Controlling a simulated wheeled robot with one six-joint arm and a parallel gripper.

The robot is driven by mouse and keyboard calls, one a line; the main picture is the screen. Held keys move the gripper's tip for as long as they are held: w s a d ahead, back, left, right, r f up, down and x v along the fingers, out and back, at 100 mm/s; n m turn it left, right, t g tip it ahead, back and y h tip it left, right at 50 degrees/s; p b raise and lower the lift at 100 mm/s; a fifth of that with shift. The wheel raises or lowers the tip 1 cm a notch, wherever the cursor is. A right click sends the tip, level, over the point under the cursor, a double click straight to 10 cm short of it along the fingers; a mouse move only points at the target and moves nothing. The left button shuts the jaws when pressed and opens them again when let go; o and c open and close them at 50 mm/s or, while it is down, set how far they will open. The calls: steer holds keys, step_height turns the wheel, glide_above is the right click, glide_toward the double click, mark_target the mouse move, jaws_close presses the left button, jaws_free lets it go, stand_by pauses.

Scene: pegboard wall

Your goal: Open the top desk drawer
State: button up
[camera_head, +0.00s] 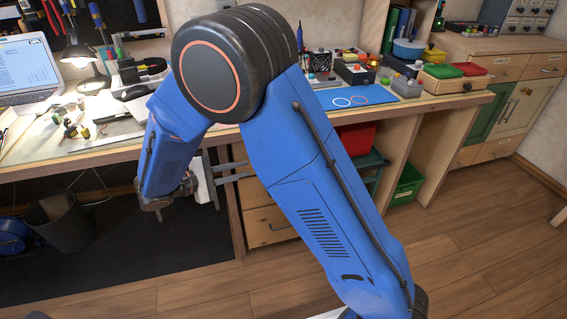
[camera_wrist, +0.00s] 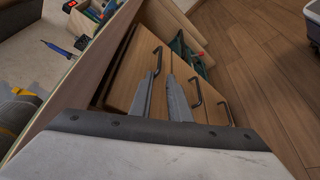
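The wooden drawer unit under the desk shows its fronts in the wrist view. The top drawer (camera_wrist: 128,75) lies closest to the desk edge, has a dark bar handle (camera_wrist: 158,61), and looks shut. My gripper (camera_wrist: 160,75) is open, with its two grey fingers apart. The fingertips lie on either side of the top handle's lower part in the picture; I cannot tell whether they touch it. In the head view my gripper (camera_head: 245,169) points right toward the drawer unit, and my blue arm hides most of the top drawer.
Two lower drawers with handles (camera_wrist: 197,91) (camera_wrist: 229,113) lie beside it. The desk top (camera_head: 110,140) above holds tools and a laptop (camera_head: 28,68). A green bin (camera_head: 407,185) and a dark waste bin (camera_head: 60,222) stand below. The wooden floor (camera_head: 440,255) in front is clear.

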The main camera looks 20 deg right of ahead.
steer(key=x, duration=1.7)
steer(key=shift+w, duration=0.15)
jaws_close()
stand_by(1.0)
